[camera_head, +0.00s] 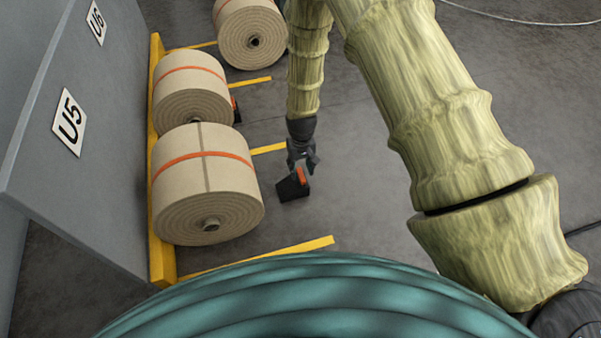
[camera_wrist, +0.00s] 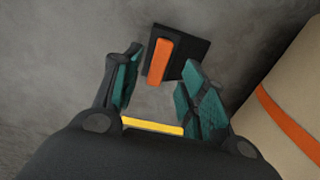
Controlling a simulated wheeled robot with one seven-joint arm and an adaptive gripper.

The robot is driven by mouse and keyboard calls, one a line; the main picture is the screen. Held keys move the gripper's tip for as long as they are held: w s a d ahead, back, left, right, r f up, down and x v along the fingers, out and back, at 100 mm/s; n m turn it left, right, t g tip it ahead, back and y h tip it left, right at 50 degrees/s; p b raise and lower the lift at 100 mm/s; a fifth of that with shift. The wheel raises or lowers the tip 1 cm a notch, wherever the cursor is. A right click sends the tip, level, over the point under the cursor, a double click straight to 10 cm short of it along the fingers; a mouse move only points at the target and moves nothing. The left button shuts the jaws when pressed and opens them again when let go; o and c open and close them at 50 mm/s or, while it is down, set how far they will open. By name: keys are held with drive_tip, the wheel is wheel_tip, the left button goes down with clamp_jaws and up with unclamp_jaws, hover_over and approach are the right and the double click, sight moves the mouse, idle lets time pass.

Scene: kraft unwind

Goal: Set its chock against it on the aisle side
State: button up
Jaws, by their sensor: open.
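A black chock (camera_head: 292,187) with an orange handle lies on the floor to the right of the nearest kraft roll (camera_head: 206,185), with a gap of floor between them. That roll lies on its side by the U5 sign (camera_head: 69,122), with an orange band around it. My gripper (camera_head: 303,160) is just above the chock. In the wrist view the chock (camera_wrist: 187,55) is in front of the fingers, and its orange handle (camera_wrist: 159,62) shows between the open fingertips (camera_wrist: 155,75). The fingers look apart from the handle. The roll (camera_wrist: 290,95) shows at the right edge there.
A third roll (camera_head: 250,32) is farther back. Yellow floor bars (camera_head: 270,256) mark off the bays along the grey wall (camera_head: 60,190). Floor on the right is mostly clear.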

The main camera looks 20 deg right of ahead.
wheel_tip(320, 180, up, 7)
drive_tip(key=shift+r, duration=0.15)
idle(0.4)
drive_tip(key=s+d+f+p, duration=0.2)
drive_tip(key=s+f+p, duration=0.1)
drive_tip(key=s, duration=0.6)
drive_tip(key=s+d+f+p, duration=0.2)
drive_tip(key=s, duration=0.8)
drive_tip(key=s+d+r+p, duration=0.1)
drive_tip(key=s+p, duration=0.1)
drive_tip(key=s, duration=0.7)
drive_tip(key=s+d+r+p, duration=0.1)
drive_tip(key=s+r+p, duration=0.1)
drive_tip(key=s, duration=0.7)
wheel_tip(320, 180, up, 38)
drive_tip(key=p, duration=3.7)
drive_tip(key=shift+w+f+m+p, duration=0.25)
drive_tip(key=shift+w+m+p, duration=0.1)
drive_tip(key=shift+m, duration=0.05)
